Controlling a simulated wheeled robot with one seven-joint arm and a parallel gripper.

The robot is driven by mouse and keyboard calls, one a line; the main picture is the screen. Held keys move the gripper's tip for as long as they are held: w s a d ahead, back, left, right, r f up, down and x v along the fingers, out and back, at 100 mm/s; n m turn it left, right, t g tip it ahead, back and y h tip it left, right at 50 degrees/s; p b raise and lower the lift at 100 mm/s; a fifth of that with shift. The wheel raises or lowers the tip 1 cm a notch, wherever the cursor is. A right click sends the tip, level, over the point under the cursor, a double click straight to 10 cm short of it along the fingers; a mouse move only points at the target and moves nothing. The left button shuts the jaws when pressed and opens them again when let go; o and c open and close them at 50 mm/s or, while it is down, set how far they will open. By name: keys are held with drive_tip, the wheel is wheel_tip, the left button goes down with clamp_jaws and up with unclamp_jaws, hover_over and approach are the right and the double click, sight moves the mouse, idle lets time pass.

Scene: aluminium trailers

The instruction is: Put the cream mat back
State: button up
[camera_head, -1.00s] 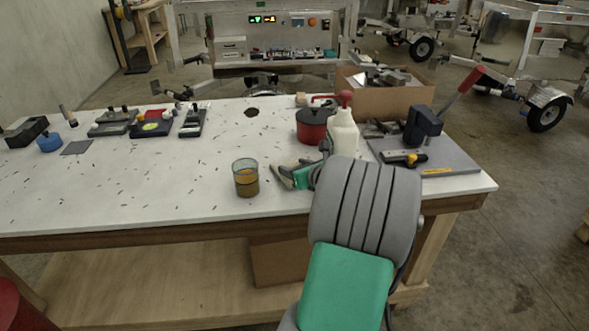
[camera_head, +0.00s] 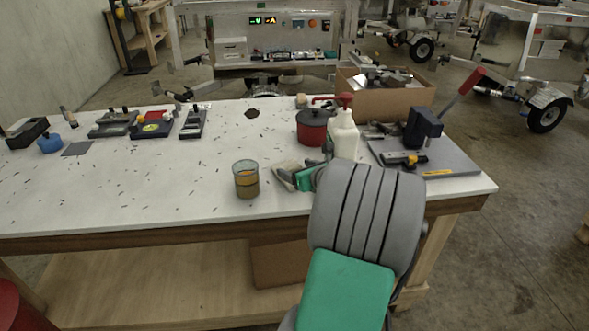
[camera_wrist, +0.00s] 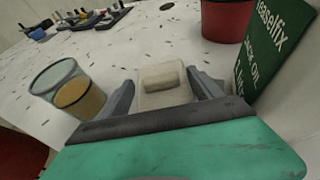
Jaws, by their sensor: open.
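A pale cream, flat piece, which looks like the cream mat (camera_wrist: 160,101), lies between the fingers of my gripper (camera_wrist: 163,88) in the wrist view. A beige oblong block or raised part shows on it; I cannot tell which. In the head view a cream patch (camera_head: 284,173) shows just left of my gripper, near the table's front. My gripper is open, with one dark finger on each side of the cream piece. I cannot tell whether the fingers touch it. My arm hides part of this area in the head view.
A glass of amber liquid (camera_head: 246,180) stands close left of my gripper. A white pump bottle (camera_head: 343,135) with a green label and a red pot (camera_head: 312,128) stand behind it. A grey plate with a lever tool (camera_head: 450,160) is right. The left-centre tabletop (camera_head: 160,180) is mostly clear.

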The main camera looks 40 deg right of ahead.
drive_tip(key=p+v, duration=0.1)
drive_tip(key=v, duration=0.9)
drive_tip(key=shift+r, duration=0.1)
drive_tip(key=shift+s+a+r, duration=0.1)
drive_tip(key=shift+s+a, duration=0.05)
drive_tip(key=shift+s, duration=0.25)
drive_tip(key=w+a+f+n+y, duration=0.1)
drive_tip(key=a+n, duration=0.1)
drive_tip(key=a, duration=0.1)
drive_tip(key=w+a+f+n+g, duration=0.1)
drive_tip(key=a+n, duration=0.2)
drive_tip(key=w+a+f+n+g+y, duration=0.1)
drive_tip(key=w+a+n, duration=0.1)
drive_tip(key=a+n, duration=0.1)
drive_tip(key=shift+w+a+f+y, duration=0.1)
drive_tip(key=shift+a+f+y, duration=0.15)
drive_tip(key=shift+y, duration=0.05)
drive_tip(key=a+f+n+g+y, duration=0.1)
drive_tip(key=a+f+n+g, duration=0.3)
drive_tip(key=a+n, duration=0.7)
drive_tip(key=s+a+f+n+g, duration=0.2)
drive_tip(key=s+a+n+g, duration=0.3)
drive_tip(key=s+a+n, duration=1.15)
drive_tip(key=w+d+r+n+p, duration=0.3)
drive_tip(key=w+r+p, duration=0.3)
drive_tip(key=r, duration=0.5)
drive_tip(key=shift+w+t+h+p, duration=0.25)
drive_tip(key=shift+t+h+p, duration=0.15)
drive_tip(key=shift+p, duration=0.75)
drive_tip(key=shift+r, duration=0.1)
